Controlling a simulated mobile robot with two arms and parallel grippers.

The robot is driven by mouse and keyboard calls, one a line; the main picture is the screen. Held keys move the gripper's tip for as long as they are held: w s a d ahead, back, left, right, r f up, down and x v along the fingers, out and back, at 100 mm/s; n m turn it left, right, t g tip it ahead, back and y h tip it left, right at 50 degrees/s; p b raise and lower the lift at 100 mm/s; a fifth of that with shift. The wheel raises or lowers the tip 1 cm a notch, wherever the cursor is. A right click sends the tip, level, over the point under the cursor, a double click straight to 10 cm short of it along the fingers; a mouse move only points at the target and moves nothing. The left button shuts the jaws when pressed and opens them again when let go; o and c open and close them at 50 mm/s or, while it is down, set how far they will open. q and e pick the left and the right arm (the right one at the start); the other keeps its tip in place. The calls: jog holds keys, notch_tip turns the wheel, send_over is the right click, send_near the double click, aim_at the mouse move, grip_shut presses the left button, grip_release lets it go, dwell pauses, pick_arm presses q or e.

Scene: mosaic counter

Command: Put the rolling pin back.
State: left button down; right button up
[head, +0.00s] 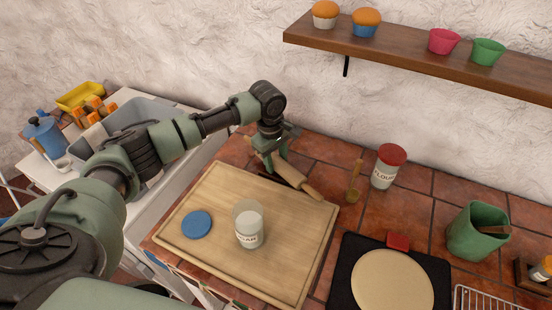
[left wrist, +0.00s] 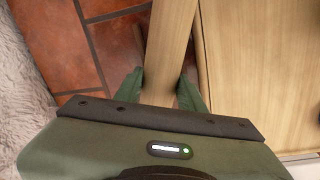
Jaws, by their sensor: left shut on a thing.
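The wooden rolling pin (head: 291,174) lies at the back edge of the cutting board (head: 190,250), near the wall, slanting down to the right. My left gripper (head: 271,164) reaches down over its left part and is shut on it. In the left wrist view the rolling pin (left wrist: 168,45) runs between the two green fingers of my left gripper (left wrist: 162,90), with the board (left wrist: 245,60) to its right and red tiles to its left. My right gripper is not in view.
A sugar jar (head: 248,224) and a blue lid (head: 197,224) are on the board. Right of the pin are a wooden spoon (head: 355,181), a flour jar (head: 388,166), a green pitcher (head: 470,235) and a black griddle (head: 345,265) with a flat round of dough. A shelf (head: 440,62) with cupcakes hangs above.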

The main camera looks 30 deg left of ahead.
pick_arm(q)
jog(key=shift+s+f, duration=0.15)
jog(key=shift+f, duration=0.25)
jog(key=c, duration=0.9)
grip_release()
jog(key=shift+f, duration=0.1)
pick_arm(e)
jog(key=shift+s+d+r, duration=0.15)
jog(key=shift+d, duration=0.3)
pick_arm(q)
jog(key=shift+o, duration=0.2)
jog(key=shift+r, duration=0.4)
notch_tip(320, 180, up, 13)
jog(key=s+b, duration=0.1)
jog(key=b, duration=0.1)
jog(key=shift+a+f, duration=0.2)
jog(key=shift+a, duration=0.05)
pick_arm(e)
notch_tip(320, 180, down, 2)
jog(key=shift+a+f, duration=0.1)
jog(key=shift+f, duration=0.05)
pick_arm(q)
jog(key=shift+s, duration=0.1)
